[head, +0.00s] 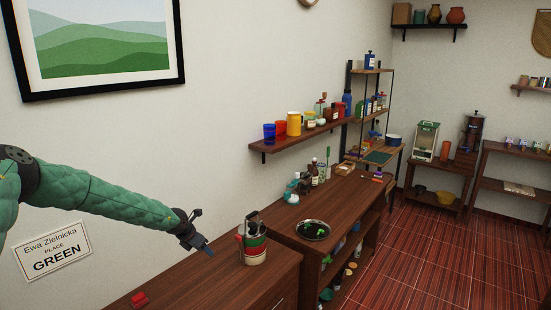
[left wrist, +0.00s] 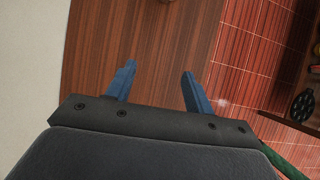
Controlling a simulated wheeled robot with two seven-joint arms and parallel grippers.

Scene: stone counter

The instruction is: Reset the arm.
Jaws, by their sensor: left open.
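My left arm, in a green quilted cover, comes in from the left in the head view. Its gripper (head: 204,245) is above the wooden counter (head: 185,283), to the left of a striped red, white and green pot (head: 252,240). In the left wrist view the two blue fingers of the gripper (left wrist: 158,88) are spread apart with nothing between them. The brown counter top (left wrist: 150,40) lies beneath them, and its edge runs beside the right finger. My right gripper is not in view.
A red object (head: 139,300) lies on the near counter. A wall shelf (head: 300,135) holds cups. Red tiled floor (head: 440,250) is open at the right.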

